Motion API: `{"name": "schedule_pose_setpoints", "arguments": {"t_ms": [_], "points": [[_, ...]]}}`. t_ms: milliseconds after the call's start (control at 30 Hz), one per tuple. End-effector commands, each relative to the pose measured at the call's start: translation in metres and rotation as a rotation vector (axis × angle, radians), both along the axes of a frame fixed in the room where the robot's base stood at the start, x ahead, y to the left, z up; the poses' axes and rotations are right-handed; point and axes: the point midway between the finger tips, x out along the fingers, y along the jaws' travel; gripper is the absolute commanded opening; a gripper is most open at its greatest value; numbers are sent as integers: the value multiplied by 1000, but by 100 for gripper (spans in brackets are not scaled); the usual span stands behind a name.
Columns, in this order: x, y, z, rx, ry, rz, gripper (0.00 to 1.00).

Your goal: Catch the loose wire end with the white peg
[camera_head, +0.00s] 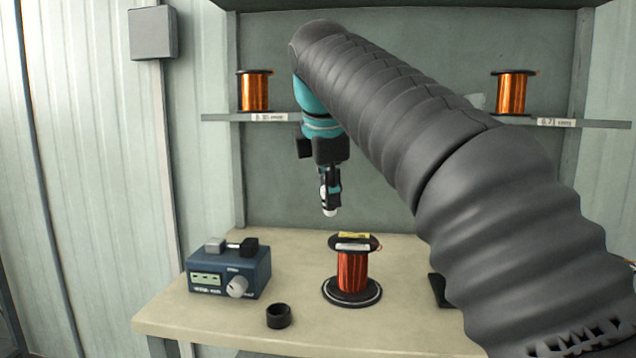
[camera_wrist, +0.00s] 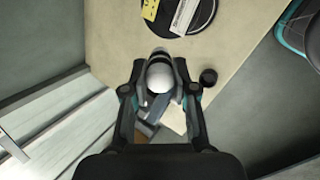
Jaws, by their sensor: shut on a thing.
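My gripper (camera_head: 330,196) is shut on the white peg (camera_head: 330,211), which points down above the bench. In the wrist view the peg (camera_wrist: 160,76) shows as a rounded pale end between the two fingers (camera_wrist: 160,92). A spool of copper wire (camera_head: 352,271) with black flanges stands upright on the bench, below and slightly right of my gripper, apart from the peg. The spool's black top (camera_wrist: 193,24), with yellow and white labels, shows at the top of the wrist view.
A blue instrument box (camera_head: 228,272) with a knob and a small black cup (camera_head: 278,316) stand on the bench (camera_head: 205,322) left of the spool. Two copper spools (camera_head: 255,92) (camera_head: 512,94) sit on the shelves behind. My arm hides the bench's right side.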

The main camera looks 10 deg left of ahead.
Motion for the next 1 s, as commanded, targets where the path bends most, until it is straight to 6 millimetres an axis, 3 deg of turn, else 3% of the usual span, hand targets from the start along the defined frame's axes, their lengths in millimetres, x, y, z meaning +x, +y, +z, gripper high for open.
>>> {"name": "schedule_pose_setpoints", "arguments": {"t_ms": [400,1000], "points": [[27,-30,-31,0,1,-3,0],[35,-38,-37,0,0,1,0]]}}
